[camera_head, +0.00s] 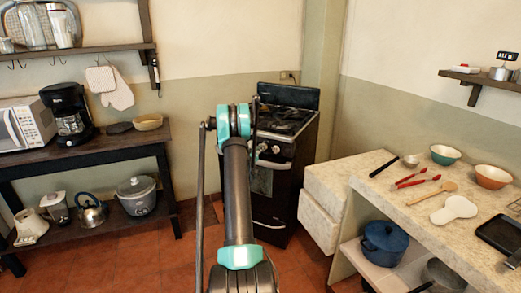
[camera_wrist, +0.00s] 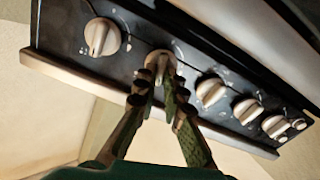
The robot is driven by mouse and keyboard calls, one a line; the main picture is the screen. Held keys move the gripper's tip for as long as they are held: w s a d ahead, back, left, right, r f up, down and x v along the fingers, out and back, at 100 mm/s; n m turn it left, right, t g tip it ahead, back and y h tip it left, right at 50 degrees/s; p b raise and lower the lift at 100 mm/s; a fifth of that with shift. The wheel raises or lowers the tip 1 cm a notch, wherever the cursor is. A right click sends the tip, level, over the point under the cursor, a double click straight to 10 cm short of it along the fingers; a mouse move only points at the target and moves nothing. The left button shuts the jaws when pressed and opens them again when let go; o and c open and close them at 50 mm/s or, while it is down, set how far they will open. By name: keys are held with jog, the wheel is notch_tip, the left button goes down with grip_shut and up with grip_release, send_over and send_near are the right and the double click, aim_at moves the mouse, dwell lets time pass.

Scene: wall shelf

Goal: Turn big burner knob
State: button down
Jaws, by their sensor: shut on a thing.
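The black stove (camera_head: 291,190) stands against the back wall in the head view, partly hidden behind my arm. In the wrist view its dark control panel (camera_wrist: 70,62) runs at a slant and carries several pale round knobs. My gripper (camera_wrist: 166,80) is shut on the burner knob (camera_wrist: 157,57) second from the left, with a fingertip on each side of its ridge. A larger-looking knob (camera_wrist: 102,37) stands free to the left. Other knobs (camera_wrist: 211,91) stand free to the right. In the head view my arm hides the gripper and the held knob.
A stone counter (camera_head: 425,225) with bowls and utensils stands right of the stove. A dark wooden table (camera_head: 90,153) with a coffee maker and microwave is at left. The tiled floor (camera_head: 190,255) around my arm is mostly clear.

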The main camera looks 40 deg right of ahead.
jog(key=shift+n, duration=0.3)
jog(key=n, duration=1.2)
jog(key=shift+w+a+f, duration=0.15)
jog(key=shift+w+f, duration=0.15)
jog(key=shift+n, duration=0.3)
jog(key=c, duration=1.6)
grip_release()
jog(key=v, duration=1.2)
